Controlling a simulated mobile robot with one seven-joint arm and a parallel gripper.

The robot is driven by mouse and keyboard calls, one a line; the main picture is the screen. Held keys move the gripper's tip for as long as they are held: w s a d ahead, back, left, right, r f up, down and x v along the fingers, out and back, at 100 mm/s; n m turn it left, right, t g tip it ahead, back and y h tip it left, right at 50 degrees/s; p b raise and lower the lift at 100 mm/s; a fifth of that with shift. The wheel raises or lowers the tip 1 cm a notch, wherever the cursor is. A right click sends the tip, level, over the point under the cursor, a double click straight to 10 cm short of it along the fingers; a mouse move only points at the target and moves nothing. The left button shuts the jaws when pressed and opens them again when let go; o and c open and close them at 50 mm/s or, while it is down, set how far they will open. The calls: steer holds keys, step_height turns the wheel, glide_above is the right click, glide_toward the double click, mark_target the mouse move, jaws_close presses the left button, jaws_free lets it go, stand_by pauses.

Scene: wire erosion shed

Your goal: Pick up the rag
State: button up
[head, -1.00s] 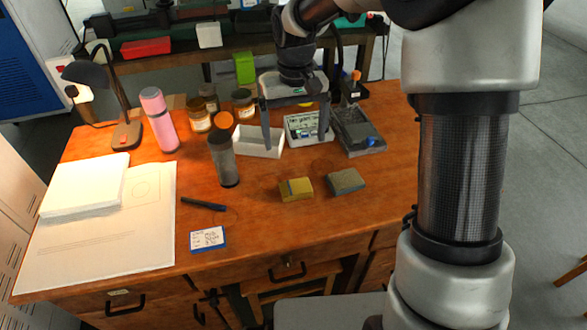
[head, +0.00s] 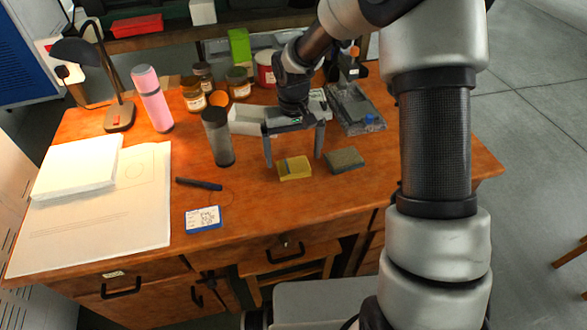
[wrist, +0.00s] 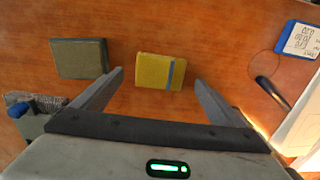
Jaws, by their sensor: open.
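A small yellow folded pad with a blue stripe, which looks like the rag (head: 295,168), lies flat on the wooden desk. It also shows in the wrist view (wrist: 160,72), just ahead of the space between my fingers. My gripper (head: 294,161) is open and empty. In the head view its two fingers hang to either side of the rag, at its far edge. The wrist view shows my gripper's fingers (wrist: 158,79) apart, with bare desk between them and the rag. I see no contact with the rag.
A grey-green block (head: 345,160) lies close to the right of the rag. A white tray (head: 246,120) and a dark grey tray (head: 357,112) stand behind. A grey cylinder (head: 218,138), a black pen (head: 199,184) and a blue-edged card (head: 203,217) are left. The desk front is clear.

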mark_target(294, 165)
step_height(294, 165, down, 3)
steer(key=shift+r, duration=0.1)
steer(key=shift+c, duration=0.4)
steer(key=c, duration=1.1)
steer(key=shift+o, duration=0.2)
steer(key=shift+r, duration=0.1)
step_height(294, 165, up, 10)
steer(key=p, duration=0.1)
steer(key=shift+p, duration=0.35)
